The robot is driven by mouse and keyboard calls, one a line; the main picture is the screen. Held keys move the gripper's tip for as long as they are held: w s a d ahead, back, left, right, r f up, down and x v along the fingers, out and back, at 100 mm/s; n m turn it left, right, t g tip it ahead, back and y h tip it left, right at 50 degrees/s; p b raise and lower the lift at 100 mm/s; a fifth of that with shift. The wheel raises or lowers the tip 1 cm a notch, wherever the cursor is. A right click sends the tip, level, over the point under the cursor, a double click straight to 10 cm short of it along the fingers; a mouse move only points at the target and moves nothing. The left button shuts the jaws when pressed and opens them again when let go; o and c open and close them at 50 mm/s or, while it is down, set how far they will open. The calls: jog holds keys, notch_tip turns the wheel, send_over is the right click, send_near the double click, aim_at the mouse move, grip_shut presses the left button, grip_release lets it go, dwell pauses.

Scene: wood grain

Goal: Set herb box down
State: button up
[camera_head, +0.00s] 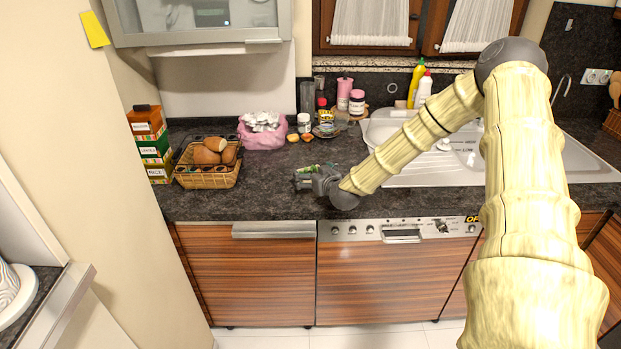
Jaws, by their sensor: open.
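My gripper (300,180) is low over the dark countertop, pointing left, near the counter's front edge. It is open. A small green item (311,169), likely the herb box, shows right at the gripper's far side. It is partly hidden by the gripper, and I cannot tell if the fingers touch it or whether it rests fully on the counter (264,200).
A wicker basket (206,181) of brown items and stacked labelled boxes (150,140) stand at the left. A pink bag (262,138), a white jar (304,122) and several bottles stand behind the gripper. The sink (440,160) is at the right. The counter left of my gripper is clear.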

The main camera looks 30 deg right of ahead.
jog(key=c, duration=1.2)
jog(key=shift+c, duration=0.4)
jog(key=shift+r, duration=0.15)
